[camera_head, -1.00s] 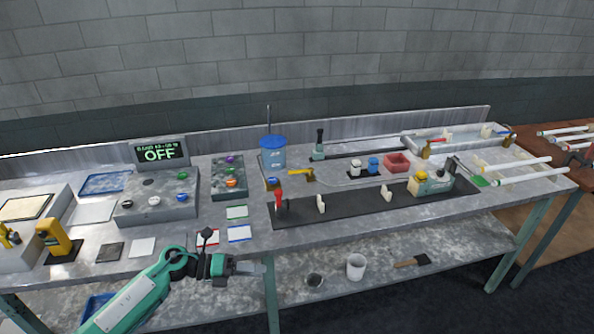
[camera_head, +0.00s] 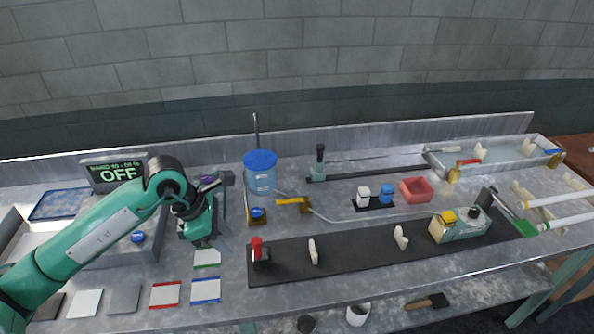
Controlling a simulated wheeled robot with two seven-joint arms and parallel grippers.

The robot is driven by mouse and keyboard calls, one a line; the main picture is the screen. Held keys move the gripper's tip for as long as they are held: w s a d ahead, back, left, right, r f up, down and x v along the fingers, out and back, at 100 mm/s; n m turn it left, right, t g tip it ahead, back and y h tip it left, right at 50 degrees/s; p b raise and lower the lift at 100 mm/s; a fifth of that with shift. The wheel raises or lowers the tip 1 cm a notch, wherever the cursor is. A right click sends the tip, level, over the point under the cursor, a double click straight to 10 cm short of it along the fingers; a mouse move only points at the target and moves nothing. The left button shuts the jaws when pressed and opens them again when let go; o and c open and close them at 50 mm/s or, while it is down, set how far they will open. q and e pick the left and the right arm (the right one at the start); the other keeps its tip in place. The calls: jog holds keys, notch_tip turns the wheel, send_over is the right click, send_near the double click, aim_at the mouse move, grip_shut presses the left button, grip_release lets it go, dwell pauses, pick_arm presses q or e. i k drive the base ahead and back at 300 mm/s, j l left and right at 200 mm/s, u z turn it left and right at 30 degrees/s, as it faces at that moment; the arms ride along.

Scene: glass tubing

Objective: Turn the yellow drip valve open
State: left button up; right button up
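The yellow drip valve (camera_head: 293,202) is a yellow lever near the middle of the bench. It lies just right of the base of a clear tank with a blue lid (camera_head: 260,172), and a pale tube runs from it to the right. My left gripper (camera_head: 221,238) hangs over the bench to the left of the valve, pointing down and apart from it. Its fingers are small and blurred, so I cannot tell whether they are open. I see nothing clearly held. My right gripper is not in view.
A display reading OFF (camera_head: 118,173) stands behind my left arm. A red-handled fixture (camera_head: 259,250) sits on a long black rail (camera_head: 360,250) in front of the valve. White and blue bottles (camera_head: 374,195) and a red tray (camera_head: 416,189) stand to the right.

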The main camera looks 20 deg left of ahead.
aim_at(306, 199)
jog(key=i, duration=0.9)
